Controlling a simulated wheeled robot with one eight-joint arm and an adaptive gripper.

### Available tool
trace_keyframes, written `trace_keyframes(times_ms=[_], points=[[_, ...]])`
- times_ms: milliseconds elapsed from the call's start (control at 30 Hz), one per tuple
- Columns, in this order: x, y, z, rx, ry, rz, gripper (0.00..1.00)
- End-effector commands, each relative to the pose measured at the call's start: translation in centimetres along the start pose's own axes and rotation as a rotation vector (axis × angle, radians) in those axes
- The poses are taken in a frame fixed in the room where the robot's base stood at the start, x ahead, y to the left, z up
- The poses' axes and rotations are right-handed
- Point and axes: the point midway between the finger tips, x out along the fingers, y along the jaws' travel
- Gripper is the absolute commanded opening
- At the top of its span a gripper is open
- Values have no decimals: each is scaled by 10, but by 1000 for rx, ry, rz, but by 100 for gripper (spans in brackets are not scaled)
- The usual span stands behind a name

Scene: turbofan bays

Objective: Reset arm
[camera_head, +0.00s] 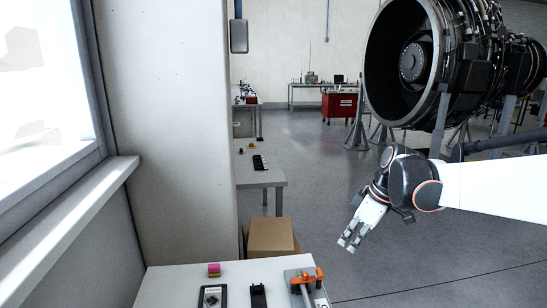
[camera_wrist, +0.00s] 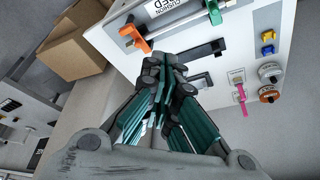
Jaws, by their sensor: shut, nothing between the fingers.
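My gripper (camera_head: 349,243) hangs from my white arm at the right of the head view, pointing down and left over the grey floor, clear of the white table's right edge. In the wrist view my gripper (camera_wrist: 165,65) has its dark fingers together in the middle, with nothing seen between them. The white table (camera_head: 170,285) stands at the bottom of the head view, and its top also shows behind the fingers in the wrist view.
On the table are an orange-handled clamp (camera_head: 305,278), a black holder (camera_head: 258,296), a dark framed plate (camera_head: 213,296) and a pink item (camera_head: 214,269). A cardboard box (camera_head: 270,236) stands behind it. A large engine (camera_head: 420,60) stands at the upper right. The floor between is open.

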Motion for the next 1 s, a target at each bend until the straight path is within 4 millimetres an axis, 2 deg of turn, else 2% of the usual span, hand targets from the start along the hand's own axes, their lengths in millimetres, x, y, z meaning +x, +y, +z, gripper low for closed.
trace_keyframes(times_ms=[33, 200, 500, 800, 1000], points=[[-7, -15, 5, 42, -5, 25, 0], [-25, -53, 20, 201, -3, 117, 0], [-40, -118, 60, 467, 46, 273, 0], [-32, -174, 106, 711, 155, 409, 0], [-22, -195, 129, 824, 229, 463, 0]])
